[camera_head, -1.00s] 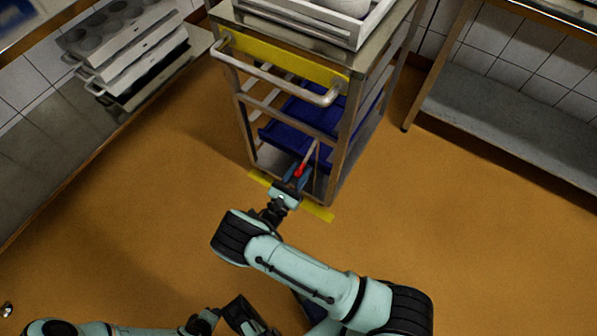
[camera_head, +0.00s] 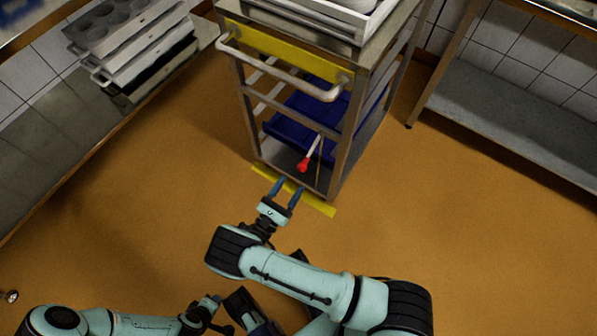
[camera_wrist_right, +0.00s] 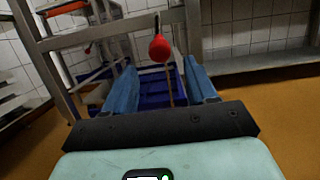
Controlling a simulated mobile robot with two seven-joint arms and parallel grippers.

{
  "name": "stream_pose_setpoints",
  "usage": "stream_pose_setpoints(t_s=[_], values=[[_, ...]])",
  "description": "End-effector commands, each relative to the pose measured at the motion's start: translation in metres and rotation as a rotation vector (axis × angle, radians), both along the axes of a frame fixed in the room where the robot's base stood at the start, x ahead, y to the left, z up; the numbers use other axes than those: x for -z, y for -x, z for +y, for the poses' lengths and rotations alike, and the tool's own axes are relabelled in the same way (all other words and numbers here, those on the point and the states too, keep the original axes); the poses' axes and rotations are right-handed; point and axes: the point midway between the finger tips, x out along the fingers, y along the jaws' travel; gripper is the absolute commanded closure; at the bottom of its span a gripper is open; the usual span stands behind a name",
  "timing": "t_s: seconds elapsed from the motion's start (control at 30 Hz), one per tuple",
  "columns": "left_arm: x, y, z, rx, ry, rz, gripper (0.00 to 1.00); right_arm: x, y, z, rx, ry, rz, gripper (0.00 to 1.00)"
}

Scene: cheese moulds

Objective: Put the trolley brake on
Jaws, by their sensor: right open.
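The trolley (camera_head: 342,150) is a metal frame with a pale push handle (camera_head: 290,78) and a yellow panel under its top. A brake lever (camera_head: 303,165) with a red knob and pale rod slants low at its near end. The red knob (camera_wrist_right: 160,48) also shows in the right wrist view, ahead between the fingers. My right gripper (camera_head: 287,188) is open and empty, short of the knob and apart from it, over the yellow floor strip. My left arm (camera_head: 150,324) is low at the left; its jaws cannot be made out.
Blue trays (camera_head: 305,115) sit inside the trolley and a white crate (camera_head: 310,20) on top. Stacked moulds (camera_head: 135,45) stand on a bench at the left. A metal table with a lower shelf (camera_head: 500,110) stands at the right. The floor around the trolley is clear.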

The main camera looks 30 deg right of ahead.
Motion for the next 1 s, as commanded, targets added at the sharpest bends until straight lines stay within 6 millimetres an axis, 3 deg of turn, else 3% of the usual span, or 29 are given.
stream_pose_setpoints(t_s=[0.1,0.3,1.0], values=[[-0.001,-0.002,0.000,0.001,0.000,-0.005,0.57,0.007,0.009,0.023,-0.002,-0.001,0.000,0.43],[-0.001,-0.002,0.000,0.001,0.000,-0.006,0.57,0.013,0.018,0.044,-0.001,0.000,0.001,0.43],[-0.001,-0.001,0.000,0.000,0.000,-0.005,0.57,0.015,0.021,0.048,0.005,-0.003,0.002,0.43]])
